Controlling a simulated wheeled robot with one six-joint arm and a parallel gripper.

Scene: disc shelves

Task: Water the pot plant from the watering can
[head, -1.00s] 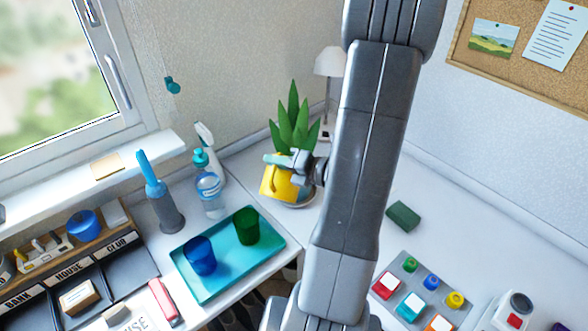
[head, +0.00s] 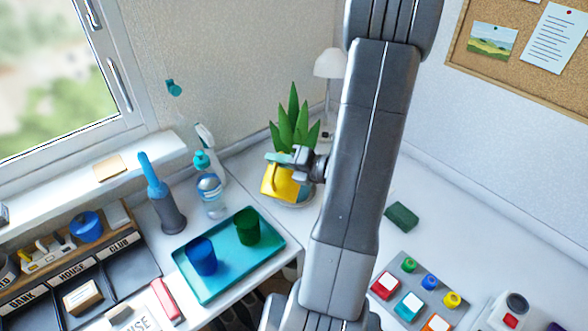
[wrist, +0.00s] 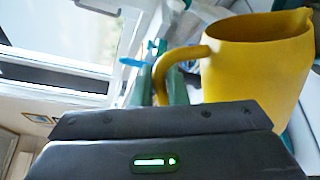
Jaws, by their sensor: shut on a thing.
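The yellow watering can (head: 279,183) is in front of the pot plant in the head view. In the wrist view the can (wrist: 258,62) fills the upper right, with its curved handle on its left. My gripper (head: 287,160) is shut on the can's handle; in the wrist view the fingers (wrist: 176,88) are partly hidden behind the dark gripper body. The pot plant (head: 293,122) has upright green leaves close behind the can. Its pot is mostly hidden by the can and gripper. I cannot see any water.
A teal tray (head: 225,278) with a blue cup (head: 201,257) and a green cup (head: 246,227) lies in front. A bottle (head: 211,195) and spray bottle stand left of the plant. A white lamp (head: 330,64) is behind. The desk to the right holds a green block (head: 401,215).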

